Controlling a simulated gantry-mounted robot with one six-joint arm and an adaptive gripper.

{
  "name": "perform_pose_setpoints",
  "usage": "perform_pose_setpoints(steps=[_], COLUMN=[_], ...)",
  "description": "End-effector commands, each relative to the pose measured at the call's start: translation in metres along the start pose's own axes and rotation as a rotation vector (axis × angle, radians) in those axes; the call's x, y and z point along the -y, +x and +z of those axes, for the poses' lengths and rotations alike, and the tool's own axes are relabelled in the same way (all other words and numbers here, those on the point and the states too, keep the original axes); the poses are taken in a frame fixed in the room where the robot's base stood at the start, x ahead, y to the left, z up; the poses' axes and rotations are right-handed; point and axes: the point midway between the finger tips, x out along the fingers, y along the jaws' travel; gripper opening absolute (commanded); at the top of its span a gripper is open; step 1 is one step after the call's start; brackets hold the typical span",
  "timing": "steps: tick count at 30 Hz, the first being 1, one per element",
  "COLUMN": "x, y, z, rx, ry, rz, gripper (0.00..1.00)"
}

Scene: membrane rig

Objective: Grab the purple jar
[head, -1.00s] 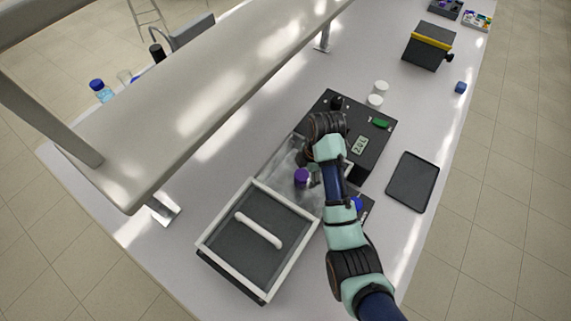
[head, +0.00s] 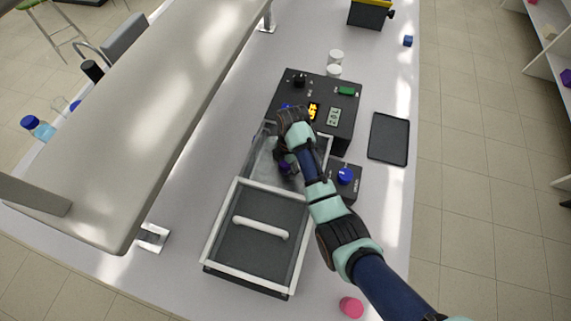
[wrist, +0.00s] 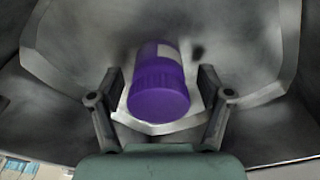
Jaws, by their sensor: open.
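The purple jar (head: 284,168) is inside the clear-walled open part of the tank, partly hidden by my arm in the head view. In the wrist view the jar (wrist: 158,88) shows its purple ribbed lid facing the camera, with a pale label patch on its body. My gripper (wrist: 158,104) is open, with one finger on each side of the jar and visible gaps between. In the head view my gripper (head: 284,152) reaches down into the tank, and its fingertips are mostly hidden.
A grey lid with a white handle (head: 262,228) covers the near part of the tank. A black control box (head: 345,103) stands behind, and a small box with a blue knob (head: 345,176) stands right. A black tray (head: 389,138) lies farther right. A long shelf (head: 150,120) overhangs at left.

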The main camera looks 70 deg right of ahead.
Motion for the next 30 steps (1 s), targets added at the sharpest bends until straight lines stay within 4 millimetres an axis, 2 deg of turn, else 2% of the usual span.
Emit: perform_pose_setpoints(steps=[7, 19, 26, 30], x=[0.000, 0.000, 0.000, -0.001], y=[0.003, 0.003, 0.002, -0.006], z=[0.000, 0.000, 0.000, -0.001], rx=[0.001, 0.001, 0.001, 0.001], ry=[0.000, 0.001, 0.000, 0.000], rz=[0.001, 0.001, 0.002, 0.004], gripper=[0.78, 0.11, 0.09, 0.09])
